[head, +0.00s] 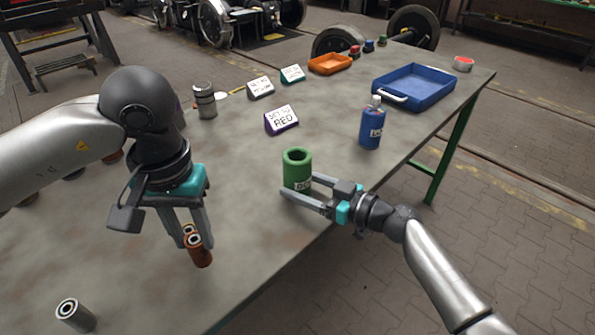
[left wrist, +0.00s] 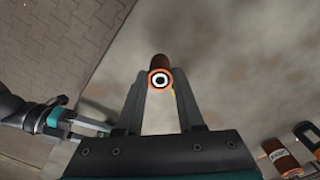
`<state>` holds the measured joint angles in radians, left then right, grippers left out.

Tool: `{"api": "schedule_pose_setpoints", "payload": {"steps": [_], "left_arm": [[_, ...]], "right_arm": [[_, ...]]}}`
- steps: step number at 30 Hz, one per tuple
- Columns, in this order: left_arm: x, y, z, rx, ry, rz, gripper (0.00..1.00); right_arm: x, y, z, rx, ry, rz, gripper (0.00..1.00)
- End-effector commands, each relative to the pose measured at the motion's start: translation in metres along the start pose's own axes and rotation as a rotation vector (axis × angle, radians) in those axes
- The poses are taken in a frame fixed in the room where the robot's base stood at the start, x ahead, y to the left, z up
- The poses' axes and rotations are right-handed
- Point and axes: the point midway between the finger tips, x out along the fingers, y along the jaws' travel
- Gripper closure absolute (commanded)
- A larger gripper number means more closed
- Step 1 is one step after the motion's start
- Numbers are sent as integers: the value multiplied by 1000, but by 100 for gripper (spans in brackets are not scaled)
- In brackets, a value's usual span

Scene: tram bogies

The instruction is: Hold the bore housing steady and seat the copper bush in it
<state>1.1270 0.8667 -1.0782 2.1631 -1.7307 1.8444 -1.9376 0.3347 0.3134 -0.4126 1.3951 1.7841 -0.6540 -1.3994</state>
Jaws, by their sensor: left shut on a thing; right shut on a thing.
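The green bore housing (head: 297,163) stands upright near the table's front edge, its dark bore facing up. My right gripper (head: 298,193) is shut on its lower part; a finger hides part of its label. My left gripper (head: 190,240) points down, left of the housing, shut on the copper bush (head: 201,256). The bush is a tilted reddish-brown cylinder, apart from the housing.
A blue bottle (head: 372,126) stands right of the housing. A blue tray (head: 412,84), an orange tray (head: 330,63), a metal canister (head: 205,101) and a sign card (head: 282,120) are farther back. Table between the grippers is clear.

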Motion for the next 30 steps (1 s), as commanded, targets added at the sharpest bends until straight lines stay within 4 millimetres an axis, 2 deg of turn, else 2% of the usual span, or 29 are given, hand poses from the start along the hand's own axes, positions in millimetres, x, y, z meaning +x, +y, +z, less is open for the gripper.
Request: {"api": "schedule_pose_setpoints", "payload": {"steps": [1, 2, 9, 16, 20, 23, 30], "left_arm": [[0, 0, 0, 0, 0, 0, 100], [0, 0, 0, 0, 0, 0, 100], [0, 0, 0, 0, 0, 0, 100], [0, 0, 0, 0, 0, 0, 100], [0, 0, 0, 0, 0, 0, 100], [0, 0, 0, 0, 0, 0, 100], [0, 0, 0, 0, 0, 0, 100]], "right_arm": [[0, 0, 0, 0, 0, 0, 60], [0, 0, 0, 0, 0, 0, 25], [0, 0, 0, 0, -1, 0, 0], [-1, 0, 0, 0, -1, 0, 0], [-10, 0, 1, 0, -1, 0, 0], [-25, 0, 2, 0, -2, 2, 0], [-77, 0, 2, 1, -4, 2, 0]]}}
